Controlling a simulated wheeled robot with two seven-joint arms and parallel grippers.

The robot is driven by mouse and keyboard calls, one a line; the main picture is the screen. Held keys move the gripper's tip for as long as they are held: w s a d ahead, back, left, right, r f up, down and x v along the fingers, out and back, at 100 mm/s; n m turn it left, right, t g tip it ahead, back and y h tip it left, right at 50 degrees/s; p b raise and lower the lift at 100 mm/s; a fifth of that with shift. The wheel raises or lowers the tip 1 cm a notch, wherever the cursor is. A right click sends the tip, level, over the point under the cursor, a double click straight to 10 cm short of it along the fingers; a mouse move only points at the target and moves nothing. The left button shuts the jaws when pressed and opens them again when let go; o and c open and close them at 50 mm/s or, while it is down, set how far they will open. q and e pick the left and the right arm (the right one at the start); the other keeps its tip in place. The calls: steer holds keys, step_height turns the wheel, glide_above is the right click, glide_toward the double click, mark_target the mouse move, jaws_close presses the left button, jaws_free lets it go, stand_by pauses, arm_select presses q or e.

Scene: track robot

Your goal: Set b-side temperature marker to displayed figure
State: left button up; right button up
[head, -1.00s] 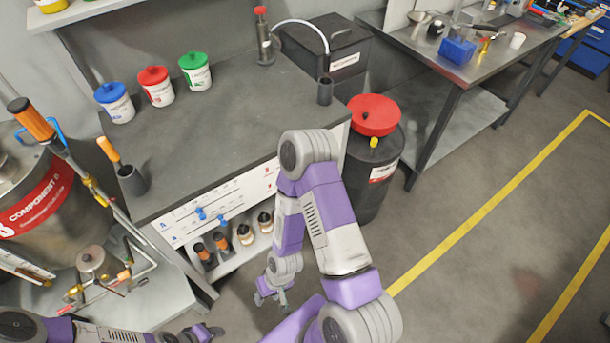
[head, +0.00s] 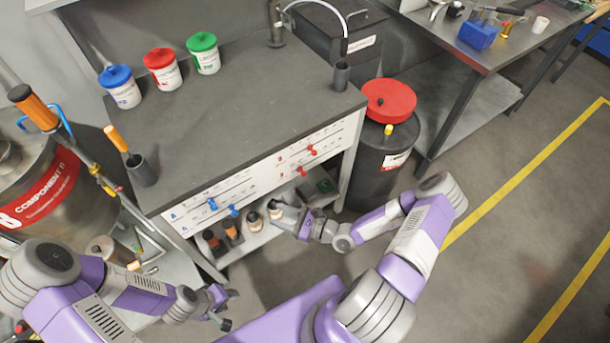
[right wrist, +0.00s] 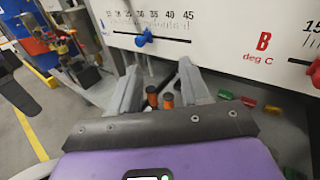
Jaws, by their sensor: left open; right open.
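The white marker panel (head: 262,180) is on the bench front. Two blue markers, one at left (head: 212,204) and a lower one (head: 234,210), sit on its left half. Two red markers, an upper one (head: 312,150) and a lower one (head: 301,170), sit on its right, B half. In the right wrist view, a red "B deg C" label (right wrist: 263,45) shows right of a blue marker (right wrist: 143,39); a red marker (right wrist: 315,72) is cut off by the right edge. My right gripper (head: 288,215) is open, below the panel, touching no marker. My left gripper (head: 222,304) is open, away from the panel.
Bottles and orange-handled tools (head: 222,240) stand on the shelf under the panel. A black drum with a red lid (head: 388,100) stands right of the bench. A steel tank (head: 40,195) is at left. The floor at right is clear. I read no displayed figure.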

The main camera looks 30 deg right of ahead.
mark_target(305, 175)
steer(key=w+d+f+m+t+h, duration=0.1)
steer(key=w+d+m+t+h, duration=0.25)
steer(key=d+m+h, duration=0.8)
steer(key=w+d+n, duration=0.1)
steer(key=w, duration=0.1)
steer(key=w+n+y+b, duration=0.1)
steer(key=w+d+n+t+b, duration=0.1)
steer(key=w, duration=0.1)
steer(key=shift+w+d+f+n+y, duration=0.2)
steer(key=shift+w+d+n+y, duration=0.1)
steer(key=shift+d+n+y, duration=0.05)
steer(key=shift+w+a+r, duration=0.1)
steer(key=shift+w, duration=0.55)
jaws_close()
